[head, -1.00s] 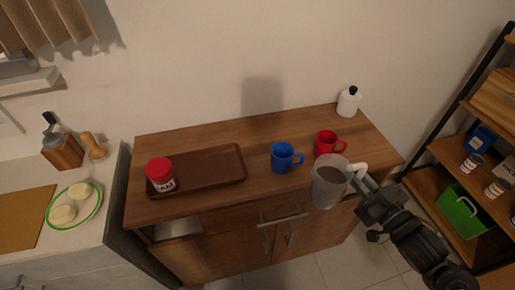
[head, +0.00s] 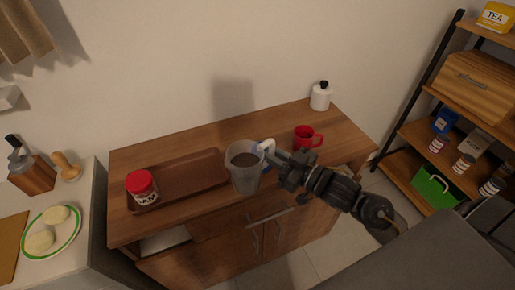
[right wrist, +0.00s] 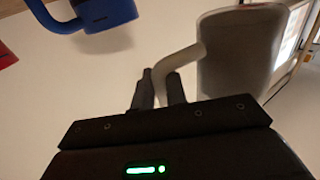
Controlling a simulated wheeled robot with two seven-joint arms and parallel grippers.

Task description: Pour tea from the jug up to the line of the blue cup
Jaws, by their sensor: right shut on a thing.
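The clear jug (head: 245,173) holds brown tea and is held upright above the front of the wooden cabinet top. My right gripper (head: 272,154) is shut on its white handle; in the right wrist view the fingers (right wrist: 160,92) close around the handle, with the jug body (right wrist: 238,50) to the right. The blue cup (head: 267,168) is mostly hidden behind the jug in the head view, with only a bit of blue showing. The right wrist view shows part of the blue cup (right wrist: 100,14) at the top left, apart from the jug. Its line cannot be seen. My left gripper is not in view.
A red mug (head: 303,137) stands right of the jug, and a white bottle (head: 321,98) at the back right. A brown tray (head: 198,178) with a red-lidded jam jar (head: 142,188) lies at left. The back middle of the cabinet top (head: 215,133) is clear.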

